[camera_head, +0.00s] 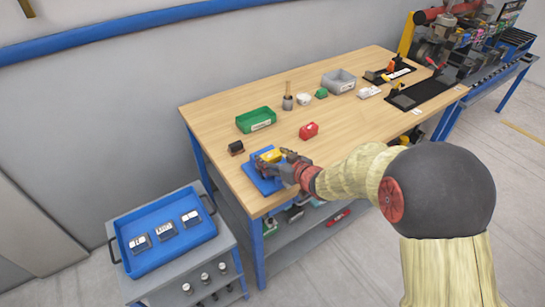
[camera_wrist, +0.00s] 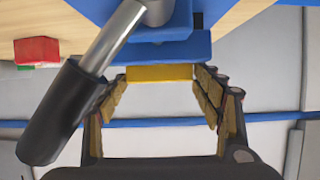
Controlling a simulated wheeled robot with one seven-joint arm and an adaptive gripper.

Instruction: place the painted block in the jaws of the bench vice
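The blue bench vice (camera_head: 262,183) stands at the near left corner of the wooden table. In the wrist view its blue body (camera_wrist: 165,50) fills the top middle, with a silver handle bar (camera_wrist: 118,38) and black grip crossing the left side. The painted block (camera_head: 271,156) is yellow and shows at the top of the vice. In the wrist view the block (camera_wrist: 159,73) lies between my fingertips, against the blue body. My gripper (camera_head: 284,158) reaches in from the right, its fingers at both ends of the block. Whether the block is between the jaws is hidden.
A grey bin (camera_head: 338,81) and black trays are farther back. A blue tray (camera_head: 203,239) sits on a lower cart.

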